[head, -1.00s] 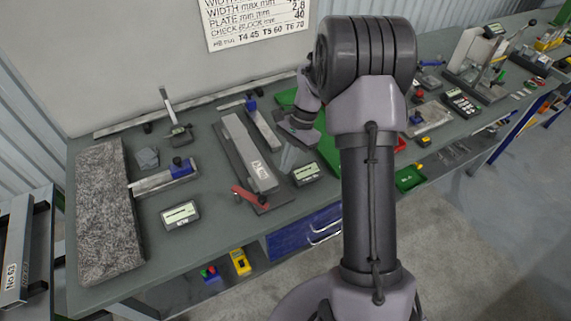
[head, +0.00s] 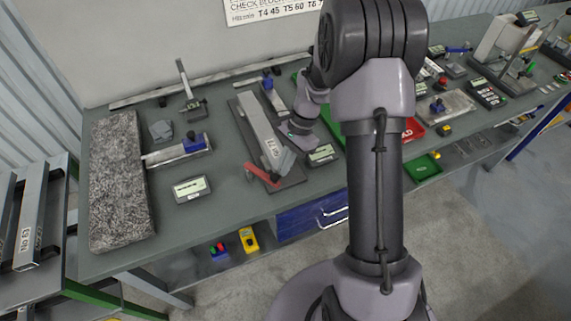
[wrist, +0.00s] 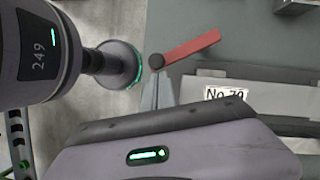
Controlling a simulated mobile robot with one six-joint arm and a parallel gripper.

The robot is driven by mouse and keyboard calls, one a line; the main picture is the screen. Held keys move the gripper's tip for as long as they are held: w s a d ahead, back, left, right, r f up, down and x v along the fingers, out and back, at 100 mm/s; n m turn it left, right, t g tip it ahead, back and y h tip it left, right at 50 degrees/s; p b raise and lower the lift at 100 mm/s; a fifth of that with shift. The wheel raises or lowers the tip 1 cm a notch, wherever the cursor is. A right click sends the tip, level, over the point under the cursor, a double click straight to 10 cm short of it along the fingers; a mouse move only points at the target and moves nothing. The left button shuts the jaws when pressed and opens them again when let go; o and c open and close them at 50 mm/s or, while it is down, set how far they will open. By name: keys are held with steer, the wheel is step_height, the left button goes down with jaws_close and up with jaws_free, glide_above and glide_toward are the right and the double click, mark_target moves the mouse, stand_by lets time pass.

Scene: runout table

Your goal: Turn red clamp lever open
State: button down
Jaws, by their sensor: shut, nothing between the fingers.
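The red clamp lever (head: 262,175) lies across the near end of a long grey fixture (head: 259,132) and sticks out to its left. In the wrist view the lever (wrist: 190,48) slants up to the right from a dark round end. The fixture's label plate (wrist: 225,94) is to its right, partly cut off by my wrist. My gripper (head: 282,166) is shut and empty, just above and right of the lever. In the wrist view its narrow grey fingertips (wrist: 158,82) are close to the lever's dark end. I cannot tell whether they touch it.
A digital readout box (head: 322,155) stands right of the fixture, close to my gripper. A granite slab (head: 118,180) lies at the far left. The table's front edge is just below the lever.

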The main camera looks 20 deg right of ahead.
mark_target(277, 187)
steer(key=shift+s, duration=0.1)
steer(key=a+m+b, duration=0.1)
steer(key=s+a+m+t+b, duration=0.1)
steer(key=m, duration=0.1)
steer(key=s+a+m+b, duration=0.1)
steer(key=shift+s+a+f+t, duration=0.1)
steer(key=shift+s+a+t, duration=0.15)
steer(key=shift+t, duration=0.15)
steer(key=shift+s+a, duration=0.3)
steer(key=shift+a, duration=0.3)
